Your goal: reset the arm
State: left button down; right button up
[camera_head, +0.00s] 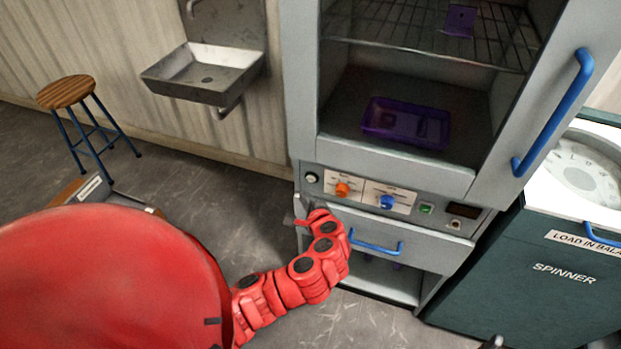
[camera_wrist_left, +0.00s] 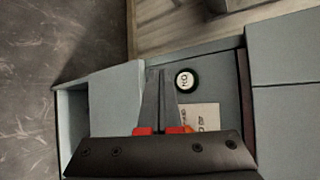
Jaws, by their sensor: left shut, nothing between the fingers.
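My red left arm comes in from the lower left in the head view. Its gripper (camera_head: 299,221) is beside the left front edge of the grey cabinet (camera_head: 308,120), just below the control panel (camera_head: 372,194). In the left wrist view the gripper (camera_wrist_left: 161,73) has its two grey fingers together, with nothing between them. A round dark-rimmed button (camera_wrist_left: 184,79) shows just right of the fingertips there. I cannot tell whether the fingers touch the cabinet. My right gripper is not clearly in view.
The cabinet's upper door, with a blue handle (camera_head: 554,113), stands open at the right. A purple tray (camera_head: 406,123) sits inside. Below is a drawer with a blue handle (camera_head: 376,246). A spinner (camera_head: 540,265) stands at right, a sink (camera_head: 200,75) and stool (camera_head: 67,92) at left.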

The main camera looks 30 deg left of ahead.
pick_arm(q)
jog(key=shift+s+d, duration=0.15)
jog(key=shift+s, duration=0.4)
